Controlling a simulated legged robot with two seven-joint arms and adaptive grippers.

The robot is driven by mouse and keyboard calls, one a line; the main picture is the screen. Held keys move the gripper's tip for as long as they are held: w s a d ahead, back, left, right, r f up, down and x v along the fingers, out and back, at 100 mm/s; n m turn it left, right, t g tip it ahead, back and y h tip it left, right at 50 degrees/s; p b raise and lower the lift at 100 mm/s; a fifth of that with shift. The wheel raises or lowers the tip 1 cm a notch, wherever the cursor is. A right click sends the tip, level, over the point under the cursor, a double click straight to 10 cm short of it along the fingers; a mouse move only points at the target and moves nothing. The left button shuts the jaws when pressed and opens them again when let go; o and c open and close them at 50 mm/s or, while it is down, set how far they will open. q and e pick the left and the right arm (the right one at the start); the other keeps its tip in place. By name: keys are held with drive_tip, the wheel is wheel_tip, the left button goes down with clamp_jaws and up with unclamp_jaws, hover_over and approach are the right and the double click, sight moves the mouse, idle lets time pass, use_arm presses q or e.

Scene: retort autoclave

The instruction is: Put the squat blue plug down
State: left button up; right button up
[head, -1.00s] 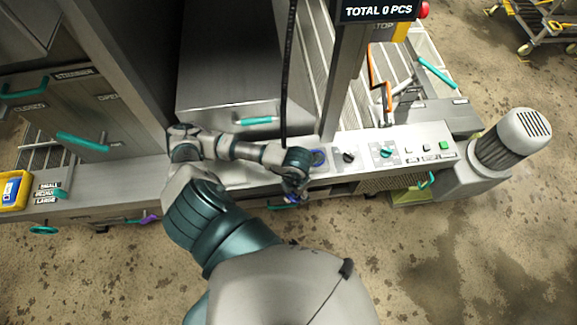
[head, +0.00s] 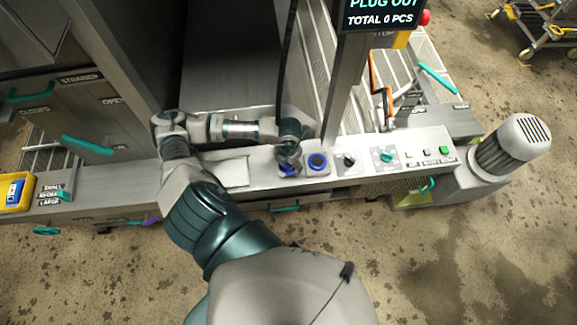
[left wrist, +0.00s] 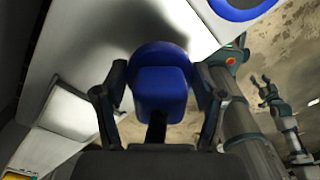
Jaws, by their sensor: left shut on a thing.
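My left gripper (head: 288,166) is shut on the squat blue plug (left wrist: 160,88), whose broad blue face fills the space between the two fingers in the left wrist view. In the head view the plug (head: 287,172) is mostly hidden under the gripper, over the pale front ledge. A round blue-rimmed fitting (head: 317,162) lies just right of it on the ledge; its blue rim also shows in the left wrist view (left wrist: 240,8). I cannot tell whether the plug touches the ledge. My right gripper (left wrist: 268,92) shows small in the left wrist view, fingers apart and empty.
A black knob (head: 348,160), a teal knob (head: 387,156) and a green button (head: 444,149) sit on the panel to the right. A display (head: 381,14) reads "PLUG OUT" and "TOTAL 0 PCS". A yellow bin (head: 16,190) stands at far left. A dark cable hangs behind the gripper.

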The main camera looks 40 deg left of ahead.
use_arm(q)
wheel_tip(320, 180, down, 4)
drive_tip(key=shift+w+r, duration=0.15)
drive_tip(key=shift+r, duration=0.1)
drive_tip(key=o, duration=1.6)
drive_tip(key=shift+c, duration=0.2)
wheel_tip(320, 180, up, 12)
drive_tip(key=shift+r, duration=0.1)
